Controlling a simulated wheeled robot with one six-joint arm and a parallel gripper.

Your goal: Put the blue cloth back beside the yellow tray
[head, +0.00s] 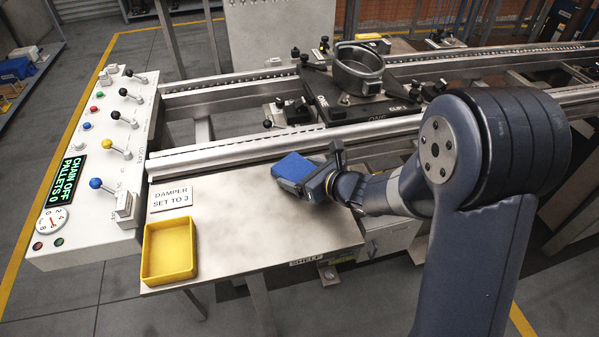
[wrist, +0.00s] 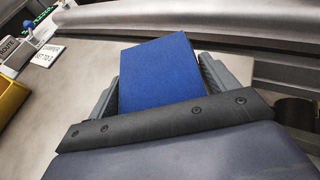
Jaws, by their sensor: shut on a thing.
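The blue cloth (head: 292,167) is a flat folded block held in my gripper (head: 306,176) over the right part of the grey shelf table (head: 240,222). In the wrist view the cloth (wrist: 158,75) sits between the two fingers of my gripper (wrist: 160,85), which touch or nearly touch its sides. I cannot tell whether its underside touches the table. The yellow tray (head: 148,254) is at the table's front left corner and looks empty. Its edge also shows at the left of the wrist view (wrist: 10,97).
A sign reading "DAMPER SET TO 3" (head: 171,200) lies behind the tray. A control panel (head: 105,150) with colored levers stands at the left. A conveyor rail (head: 270,147) runs behind the table, with a pallet and metal housing (head: 357,68) beyond. The table's middle is clear.

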